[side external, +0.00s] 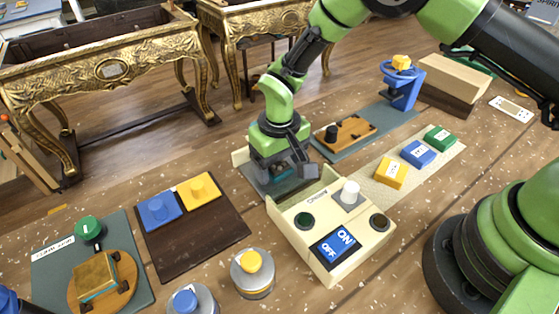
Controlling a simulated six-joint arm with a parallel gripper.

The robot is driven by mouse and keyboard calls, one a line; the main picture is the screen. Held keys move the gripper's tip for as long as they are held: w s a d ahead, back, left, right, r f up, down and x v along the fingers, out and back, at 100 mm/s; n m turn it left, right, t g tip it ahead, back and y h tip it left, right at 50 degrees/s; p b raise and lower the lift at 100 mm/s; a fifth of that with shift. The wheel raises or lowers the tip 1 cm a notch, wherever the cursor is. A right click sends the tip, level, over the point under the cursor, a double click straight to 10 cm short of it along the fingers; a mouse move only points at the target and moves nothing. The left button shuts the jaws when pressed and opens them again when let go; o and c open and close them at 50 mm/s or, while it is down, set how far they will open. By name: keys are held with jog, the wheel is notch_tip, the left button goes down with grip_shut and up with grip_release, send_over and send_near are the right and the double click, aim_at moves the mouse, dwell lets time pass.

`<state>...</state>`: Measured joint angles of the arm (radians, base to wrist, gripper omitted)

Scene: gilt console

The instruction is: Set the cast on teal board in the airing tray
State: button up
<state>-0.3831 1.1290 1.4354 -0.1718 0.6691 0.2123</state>
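My gripper (287,176) points down into the recessed bay at the back left of the cream console (330,215), between its low walls. The gripper's own body hides most of the bay floor (262,184), and a small teal patch shows between the fingers. I cannot tell whether the fingers hold anything. Small lettering on the cream wall beside the bay is too small to read surely. A grey-teal board (45,268) at the lower left carries a round wooden plate with a gold block (95,275) on it. Another grey-teal board (388,119) at the back carries a wooden mould-like plate (352,131).
The console has an ON/OFF panel (337,246) and a white knob (350,191). A dark brown board (190,245) holds blue and yellow blocks. Grey canisters (253,284) stand in front. Yellow, blue and green blocks (418,153) sit on a pale strip at the right.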

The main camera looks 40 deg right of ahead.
notch_tip(320, 180, up, 12)
jog(key=shift+r, duration=0.25)
dwell(0.3)
notch_tip(320, 180, up, 10)
jog(key=m+t+y, duration=0.1)
jog(key=t, duration=0.1)
send_over(280, 166)
jog(key=s+d, duration=0.3)
jog(key=d, duration=0.1)
jog(key=s+d+r+m+t, duration=0.1)
jog(key=s+d+r+t, duration=0.1)
jog(key=s, duration=0.6)
jog(key=s+d+r+m+t+y, duration=0.1)
jog(key=s+d+r+m+t, duration=0.1)
jog(key=s+d+r, duration=0.3)
jog(key=s+t, duration=0.1)
jog(key=s, duration=0.3)
jog(key=shift+s, duration=0.2)
jog(key=shift+d, duration=0.1)
jog(key=shift+c, duration=0.2)
